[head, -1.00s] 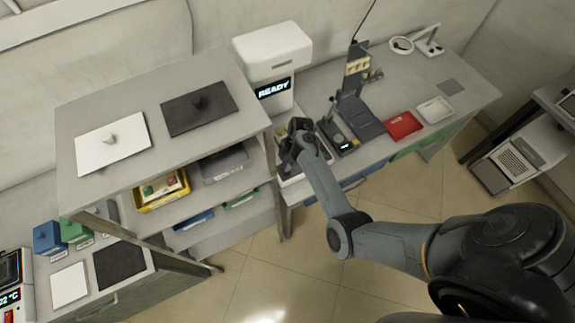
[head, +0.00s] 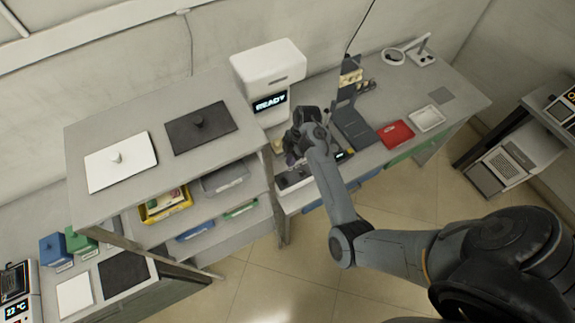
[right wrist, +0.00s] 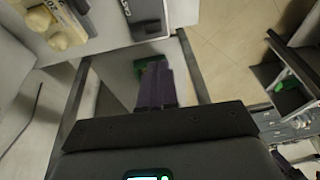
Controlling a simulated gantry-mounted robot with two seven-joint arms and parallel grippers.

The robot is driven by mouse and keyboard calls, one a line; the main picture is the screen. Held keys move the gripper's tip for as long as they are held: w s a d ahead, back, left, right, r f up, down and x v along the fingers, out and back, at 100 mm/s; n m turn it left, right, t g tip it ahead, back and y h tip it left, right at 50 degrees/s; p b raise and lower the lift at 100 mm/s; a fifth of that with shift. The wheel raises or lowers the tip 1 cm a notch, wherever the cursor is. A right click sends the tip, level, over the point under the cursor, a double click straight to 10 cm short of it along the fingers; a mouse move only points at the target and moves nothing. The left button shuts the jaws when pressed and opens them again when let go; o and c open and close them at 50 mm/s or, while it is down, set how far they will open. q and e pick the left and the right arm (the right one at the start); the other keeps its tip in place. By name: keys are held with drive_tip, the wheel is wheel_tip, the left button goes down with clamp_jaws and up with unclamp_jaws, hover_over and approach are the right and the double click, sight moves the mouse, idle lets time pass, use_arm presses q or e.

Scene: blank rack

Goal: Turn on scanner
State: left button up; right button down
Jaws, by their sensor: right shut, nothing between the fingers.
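A white machine (head: 268,75) with a lit READY display (head: 270,102) stands at the back of the bench; I cannot tell for sure whether it is the scanner. My right gripper (head: 291,159) is over the front of the bench, before the white machine. In the right wrist view its purple fingers (right wrist: 157,86) are shut together and empty. A green patch (right wrist: 147,67) shows just beyond their tips; contact cannot be told. My left gripper is not in view.
A taller rack with a white plate (head: 120,163) and a black plate (head: 201,128) on top stands left. A red tray (head: 396,133) and a white tray (head: 428,118) lie right on the bench. A dark upright stand (head: 348,108) rises behind my arm.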

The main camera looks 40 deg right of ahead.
drive_tip(key=shift+v, duration=1)
drive_tip(key=shift+s, duration=0.2)
